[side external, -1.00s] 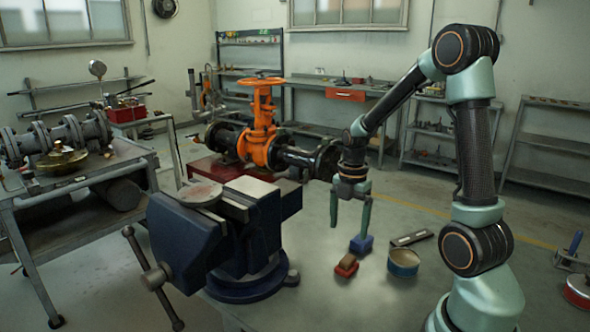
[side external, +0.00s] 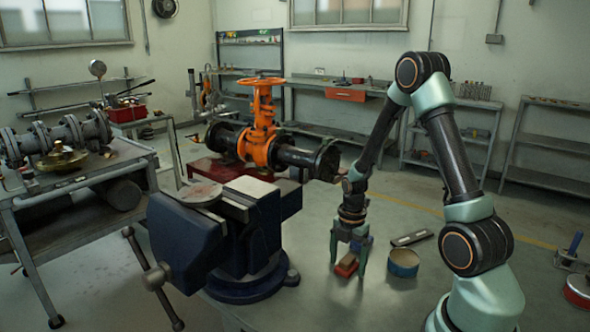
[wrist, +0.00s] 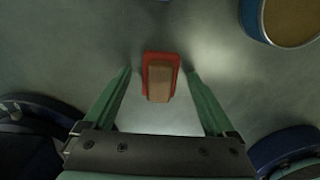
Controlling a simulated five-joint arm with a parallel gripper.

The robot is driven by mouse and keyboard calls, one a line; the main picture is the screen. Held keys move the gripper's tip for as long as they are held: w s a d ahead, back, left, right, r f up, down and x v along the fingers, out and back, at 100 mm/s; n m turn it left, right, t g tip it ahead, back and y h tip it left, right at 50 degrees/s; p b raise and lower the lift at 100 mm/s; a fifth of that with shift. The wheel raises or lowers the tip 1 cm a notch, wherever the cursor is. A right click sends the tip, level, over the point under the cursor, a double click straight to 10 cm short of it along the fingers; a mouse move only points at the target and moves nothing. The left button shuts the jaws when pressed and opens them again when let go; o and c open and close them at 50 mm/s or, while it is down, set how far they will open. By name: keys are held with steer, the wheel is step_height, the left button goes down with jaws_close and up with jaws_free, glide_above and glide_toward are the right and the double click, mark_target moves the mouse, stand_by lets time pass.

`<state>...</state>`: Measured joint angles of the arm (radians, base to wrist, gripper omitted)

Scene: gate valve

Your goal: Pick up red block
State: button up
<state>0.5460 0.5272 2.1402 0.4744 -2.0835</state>
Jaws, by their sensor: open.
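The red block (side external: 346,266) lies on the table below and between my gripper's fingers in the side view. It has a brown top. In the wrist view the red block (wrist: 161,77) sits between and just ahead of the fingertips, with clear gaps on both sides. My gripper (side external: 348,268) points down and is low over the table, with its two green fingers spread on either side of the block. In the wrist view my gripper (wrist: 160,80) is open and empty.
A blue vise (side external: 225,235) stands to the left. A round blue-rimmed tin (side external: 404,263) and a flat grey bar (side external: 411,238) lie to the right. A blue block stands behind my gripper, mostly hidden. An orange gate valve (side external: 262,130) is farther back.

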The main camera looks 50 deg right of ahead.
mark_target(348, 258)
jaws_close()
steer(key=shift+r, duration=0.15)
step_height(348, 258, up, 20)
stand_by(0.7)
